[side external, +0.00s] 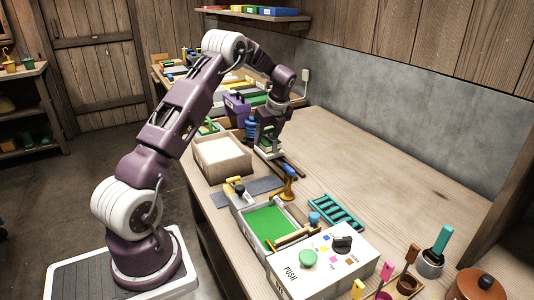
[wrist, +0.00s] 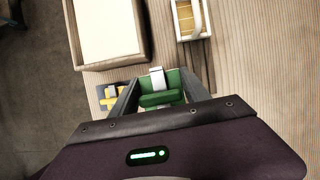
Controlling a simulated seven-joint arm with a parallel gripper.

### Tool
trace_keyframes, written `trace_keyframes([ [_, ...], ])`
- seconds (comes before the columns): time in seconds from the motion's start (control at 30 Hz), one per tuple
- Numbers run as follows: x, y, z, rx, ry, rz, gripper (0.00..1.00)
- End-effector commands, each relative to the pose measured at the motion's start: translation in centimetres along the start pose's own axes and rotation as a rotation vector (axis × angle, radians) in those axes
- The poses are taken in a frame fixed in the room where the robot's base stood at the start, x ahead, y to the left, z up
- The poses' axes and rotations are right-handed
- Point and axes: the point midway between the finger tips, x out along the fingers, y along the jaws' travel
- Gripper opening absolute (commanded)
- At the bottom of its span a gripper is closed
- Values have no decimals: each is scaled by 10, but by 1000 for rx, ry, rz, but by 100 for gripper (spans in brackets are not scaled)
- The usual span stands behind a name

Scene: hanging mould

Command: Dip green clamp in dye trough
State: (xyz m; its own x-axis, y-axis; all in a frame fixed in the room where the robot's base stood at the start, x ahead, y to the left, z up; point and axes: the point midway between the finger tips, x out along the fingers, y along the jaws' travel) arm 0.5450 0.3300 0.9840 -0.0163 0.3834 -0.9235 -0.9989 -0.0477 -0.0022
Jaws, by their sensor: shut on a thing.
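My gripper (side external: 268,151) is at the far part of the bench, pointing down, beside the right edge of the sand-coloured wooden tray. It is shut on the green clamp (side external: 266,143). In the wrist view, the green clamp (wrist: 160,98) sits between the two dark fingers, with a pale grey piece at its top. The dye trough (side external: 249,233) is a grey box with flat green dye inside, nearer the camera. The clamp is well away from the trough and held above the bench. The clamp's lower part is partly hidden by the fingers.
The wooden tray (side external: 223,172) stands beside my gripper; it also shows in the wrist view (wrist: 147,28). A yellow-and-blue stand (side external: 288,184) and a teal rack (side external: 337,212) lie near the trough. A white control box (side external: 318,270) stands in front.

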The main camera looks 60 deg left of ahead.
Motion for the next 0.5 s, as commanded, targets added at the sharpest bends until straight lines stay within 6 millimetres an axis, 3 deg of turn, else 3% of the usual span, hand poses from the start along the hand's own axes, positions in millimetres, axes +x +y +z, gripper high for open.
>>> trace_keyframes([
  [0.23, -46, 0, 20, -2, 0, -1, 4],
  [0.5, -67, 14, -34, -90, 26, 35, 4],
])
